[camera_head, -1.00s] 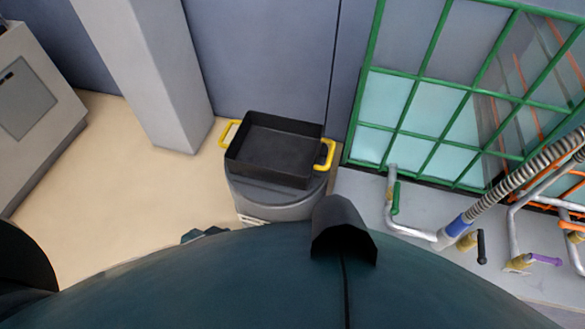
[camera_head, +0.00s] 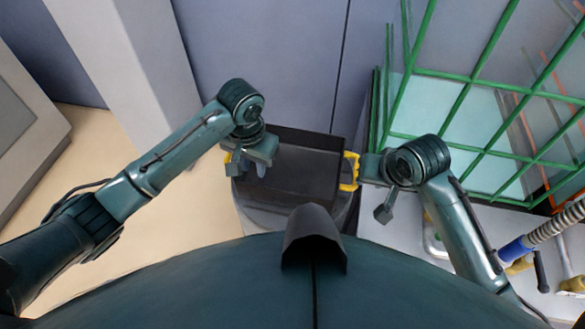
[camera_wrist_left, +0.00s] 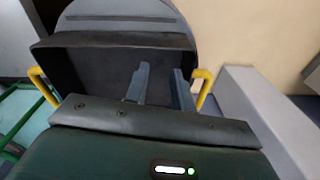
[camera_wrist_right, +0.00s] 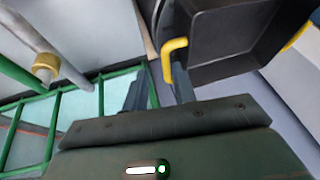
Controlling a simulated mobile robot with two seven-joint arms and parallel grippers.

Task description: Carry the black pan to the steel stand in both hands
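The black pan (camera_head: 305,175) rests on a grey rounded base, a yellow handle at each side. My left gripper (camera_head: 250,167) is over the pan's left end, hiding much of that handle. In the left wrist view its fingers (camera_wrist_left: 160,87) are apart, with the left handle (camera_wrist_left: 203,88) beside them, not clearly between them. My right gripper (camera_head: 366,168) is at the right handle (camera_head: 350,172). In the right wrist view its fingers (camera_wrist_right: 158,92) are apart and the right handle (camera_wrist_right: 175,48) reaches down between them. I cannot identify the steel stand.
A green mesh cage (camera_head: 470,80) stands close to the right of the pan. Pipes and a ribbed hose (camera_head: 550,232) are at lower right. A grey pillar (camera_head: 135,70) and a cabinet (camera_head: 25,120) are at left, with clear floor (camera_head: 90,150) between.

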